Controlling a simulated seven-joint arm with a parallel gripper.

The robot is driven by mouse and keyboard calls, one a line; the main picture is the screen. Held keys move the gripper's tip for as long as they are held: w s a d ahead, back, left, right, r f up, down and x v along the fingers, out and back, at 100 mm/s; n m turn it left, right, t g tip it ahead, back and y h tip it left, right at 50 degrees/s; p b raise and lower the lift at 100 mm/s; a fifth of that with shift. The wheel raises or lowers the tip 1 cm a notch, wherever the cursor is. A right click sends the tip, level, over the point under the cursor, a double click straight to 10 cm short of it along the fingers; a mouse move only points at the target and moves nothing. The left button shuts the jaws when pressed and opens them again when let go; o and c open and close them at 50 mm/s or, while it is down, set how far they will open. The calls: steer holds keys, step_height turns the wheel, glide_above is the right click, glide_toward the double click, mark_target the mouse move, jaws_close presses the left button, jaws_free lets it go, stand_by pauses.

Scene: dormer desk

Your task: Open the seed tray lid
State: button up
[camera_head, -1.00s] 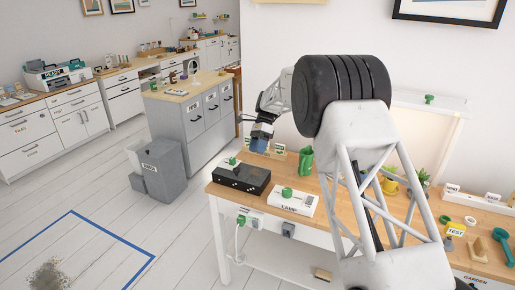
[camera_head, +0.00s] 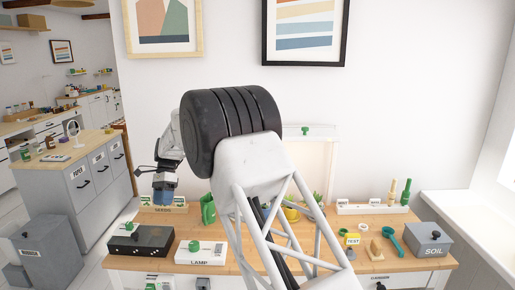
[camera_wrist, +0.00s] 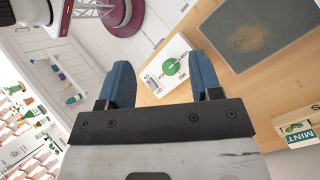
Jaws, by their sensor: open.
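A flat dark grey tray (camera_wrist: 255,35) with a brown patch in it lies on the wooden desk, cut off by the top edge of the wrist view. I take it for the seed tray but cannot match it surely in the head view. A pale upright panel (camera_head: 305,160) with a white top rail and a green knob (camera_head: 305,130) stands by the wall. I cannot tell whether it is the tray's lid. My gripper (camera_head: 163,192) is open above the desk's left part. Its blue fingers, seen apart in the wrist view (camera_wrist: 163,85), have nothing between them.
A black box (camera_head: 150,242) and the white LAMP panel (camera_head: 203,254) sit at the desk's front left. The seeds rack (camera_head: 180,209) is below my gripper. A green jug (camera_head: 207,209) stands near my arm. The SOIL box (camera_head: 428,240) is at the right.

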steer(key=s+d+r+n+t, duration=0.1)
steer(key=s+d+r+t, duration=0.1)
steer(key=s+d+r, duration=0.65)
steer(key=s+d+r+n+t+y, duration=0.1)
steer(key=s+d+r+n, duration=0.15)
steer(key=d, duration=1.15)
steer(key=s+d+r+t, duration=0.2)
steer(key=s+d+r, duration=0.4)
steer(key=d, duration=0.5)
steer(key=s+d+n+t, duration=0.2)
steer(key=s+d, duration=1)
steer(key=s, duration=0.3)
steer(key=s+d+f+n+t, duration=0.1)
steer(key=s+d+f, duration=0.1)
steer(key=s, duration=0.3)
steer(key=s+d+f+n+t+h, duration=0.1)
steer(key=s+d+f, duration=0.1)
steer(key=s, duration=0.4)
steer(key=s+d+f+n, duration=0.1)
steer(key=s+d+f, duration=0.1)
steer(key=s+d, duration=0.2)
steer(key=shift+s+d+f+t, duration=0.25)
steer(key=shift+s+t, duration=0.15)
steer(key=shift+s, duration=0.5)
steer(key=shift+w+a, duration=0.1)
